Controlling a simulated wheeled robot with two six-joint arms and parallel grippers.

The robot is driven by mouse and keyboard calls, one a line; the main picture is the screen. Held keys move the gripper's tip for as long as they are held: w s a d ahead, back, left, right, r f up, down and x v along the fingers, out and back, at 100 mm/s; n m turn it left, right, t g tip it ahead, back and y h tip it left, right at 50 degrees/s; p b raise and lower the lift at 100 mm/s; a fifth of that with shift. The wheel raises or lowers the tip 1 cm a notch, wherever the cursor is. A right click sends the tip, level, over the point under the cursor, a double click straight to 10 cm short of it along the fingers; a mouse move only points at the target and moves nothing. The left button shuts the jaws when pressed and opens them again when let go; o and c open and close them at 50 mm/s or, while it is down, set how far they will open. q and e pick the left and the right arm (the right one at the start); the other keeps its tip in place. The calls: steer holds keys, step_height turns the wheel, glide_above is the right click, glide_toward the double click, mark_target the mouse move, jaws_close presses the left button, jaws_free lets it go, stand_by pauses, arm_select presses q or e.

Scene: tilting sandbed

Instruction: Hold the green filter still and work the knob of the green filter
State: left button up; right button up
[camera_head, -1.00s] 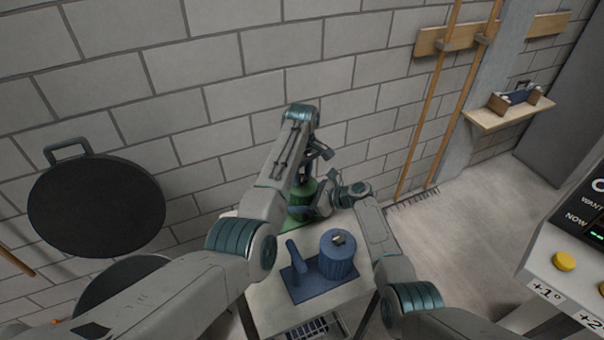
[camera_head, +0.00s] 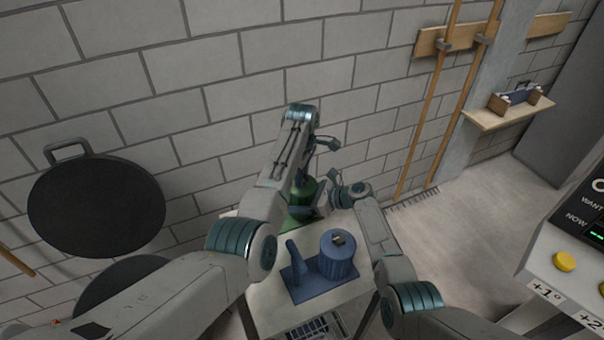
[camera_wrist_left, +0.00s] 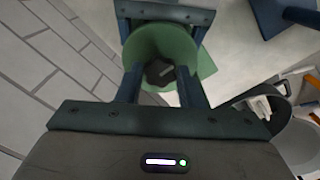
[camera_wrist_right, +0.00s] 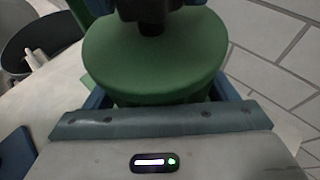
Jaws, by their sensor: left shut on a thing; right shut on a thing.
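The green filter (camera_head: 301,198) stands on the far part of the small table, on a green base, partly hidden by my arms. In the left wrist view its green top (camera_wrist_left: 160,42) is pale, with a dark knob (camera_wrist_left: 158,73) in the middle. My left gripper (camera_head: 312,168) comes down from above, its fingers shut on the knob. My right gripper (camera_head: 318,200) is shut around the filter's body from the side. The right wrist view shows the green filter (camera_wrist_right: 152,62) between its fingers, with the left gripper's dark end above it.
A blue filter (camera_head: 338,258) with its own knob stands on a blue base at the near part of the table (camera_head: 345,291). A panel with yellow buttons (camera_head: 564,262) is at the right. A brick wall (camera_head: 220,90) stands close behind; floor is clear at right.

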arm_select(q)
steer(key=o, duration=1)
steer(key=shift+c, duration=0.2)
step_height(320, 180, up, 12)
arm_select(e)
steer(key=o, duration=1.3)
